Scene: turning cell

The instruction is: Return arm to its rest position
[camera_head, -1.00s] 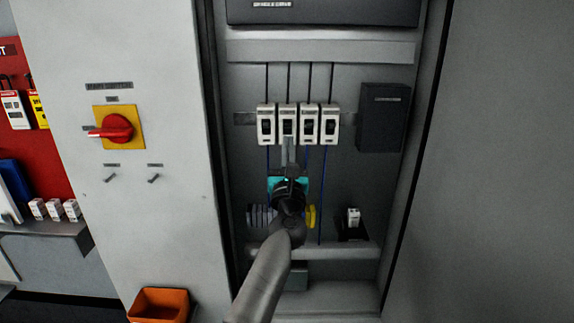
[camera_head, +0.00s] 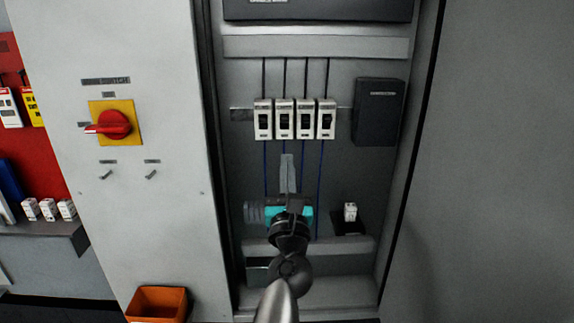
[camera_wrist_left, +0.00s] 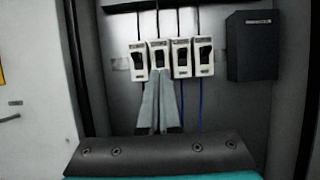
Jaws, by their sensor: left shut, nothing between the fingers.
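My left gripper (camera_head: 287,160) is shut and empty inside the open cabinet, its fingertips pointing up just below the row of breakers. In the left wrist view its closed fingers (camera_wrist_left: 158,85) overlap the lower part of the second breaker from the left (camera_wrist_left: 158,57); the head view shows a gap below that breaker (camera_head: 284,119). My left arm (camera_head: 288,262) comes up from the bottom of the head view and hides part of the lower cabinet. My right gripper is not in view.
A black box (camera_head: 380,112) is mounted right of the breakers. A small white part (camera_head: 350,212) sits in a dark holder at lower right. The cabinet's left panel carries a red rotary switch (camera_head: 114,124). An orange bin (camera_head: 157,303) stands at bottom left.

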